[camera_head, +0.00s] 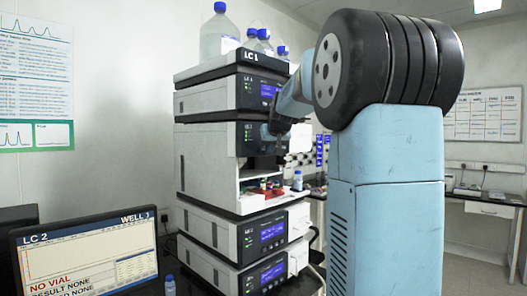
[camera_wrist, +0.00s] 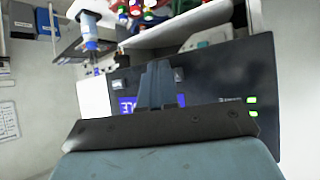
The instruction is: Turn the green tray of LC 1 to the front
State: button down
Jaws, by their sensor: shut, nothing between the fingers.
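The LC 1 stack (camera_head: 210,158) stands in the middle of the head view, its name on the top unit. Its open compartment (camera_head: 250,186) holds several small vials (camera_head: 266,185) with coloured caps. The caps (camera_wrist: 136,10) also show at the top edge of the wrist view. I cannot make out the green tray or which way it faces. My gripper (camera_wrist: 160,68) is shut and empty, in front of a dark panel (camera_wrist: 215,80) with a blue display. In the head view my gripper is at the stack's upper front, partly hidden by my arm.
A small blue-capped bottle (camera_head: 297,181) stands at the compartment's right; a similar one (camera_wrist: 90,32) shows in the wrist view. Large bottles (camera_head: 219,38) stand on top of the stack. An LC 2 monitor (camera_head: 85,262) reads "NO VIAL".

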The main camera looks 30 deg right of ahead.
jog(key=shift+w, duration=0.15)
dwell(0.6)
jog(key=shift+s+d, duration=0.25)
jog(key=shift+s, duration=0.55)
jog(key=shift+s, duration=0.1)
jog(key=shift+s+d, duration=0.3)
jog(key=shift+s, duration=0.45)
jog(key=shift+s+d, duration=0.25)
jog(key=shift+s, duration=0.5)
jog(key=shift+s+d, duration=0.3)
jog(key=shift+s, duration=0.45)
dwell(3.5)
